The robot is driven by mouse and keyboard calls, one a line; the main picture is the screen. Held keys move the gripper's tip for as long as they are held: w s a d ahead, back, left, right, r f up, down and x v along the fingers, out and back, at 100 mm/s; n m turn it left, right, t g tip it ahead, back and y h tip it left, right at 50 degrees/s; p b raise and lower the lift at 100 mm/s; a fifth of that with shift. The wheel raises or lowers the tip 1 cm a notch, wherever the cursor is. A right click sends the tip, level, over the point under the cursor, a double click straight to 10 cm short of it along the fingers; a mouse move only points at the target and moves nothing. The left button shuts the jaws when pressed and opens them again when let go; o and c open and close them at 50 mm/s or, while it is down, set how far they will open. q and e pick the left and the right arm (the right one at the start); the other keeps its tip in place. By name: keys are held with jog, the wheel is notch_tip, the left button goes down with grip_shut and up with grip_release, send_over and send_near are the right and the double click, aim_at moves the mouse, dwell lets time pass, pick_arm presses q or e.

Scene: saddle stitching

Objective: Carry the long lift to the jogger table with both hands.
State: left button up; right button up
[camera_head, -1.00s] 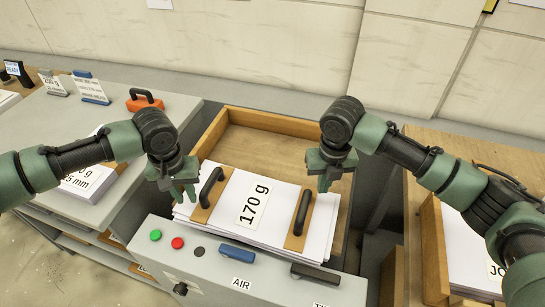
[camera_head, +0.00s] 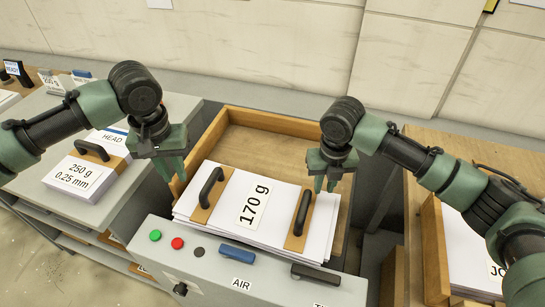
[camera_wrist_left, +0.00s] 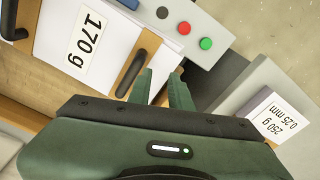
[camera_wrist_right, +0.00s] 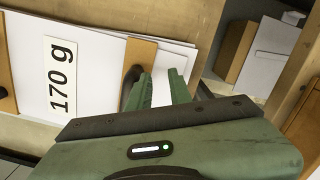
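The long lift, a white paper stack labelled 170 g (camera_head: 262,225), lies in a shallow wooden tray (camera_head: 265,124) behind a grey control panel marked AIR (camera_head: 240,270). It has two dark handles on wooden strips, a left handle (camera_head: 211,187) and a right handle (camera_head: 302,213). My left gripper (camera_head: 172,177) is open and empty, raised to the left of the left handle; that handle shows beside its fingers in the left wrist view (camera_wrist_left: 131,75). My right gripper (camera_head: 323,188) is open and empty just right of the right handle, which shows close beside one finger in the right wrist view (camera_wrist_right: 130,85).
A paper stack labelled 250 g 0.25 mm (camera_head: 78,180) with its own handle stands on the grey table (camera_head: 125,195) at left. Another wooden tray with paper (camera_head: 468,250) is at right. The tray's rear part is bare.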

jog(key=shift+r, duration=0.2)
pick_arm(q)
notch_tip(320, 180, up, 2)
jog(key=shift+r, duration=0.1)
pick_arm(e)
notch_tip(320, 180, up, 12)
jog(key=shift+s+f, duration=0.2)
jog(key=shift+s, duration=0.25)
pick_arm(q)
jog(key=shift+s, duration=0.1)
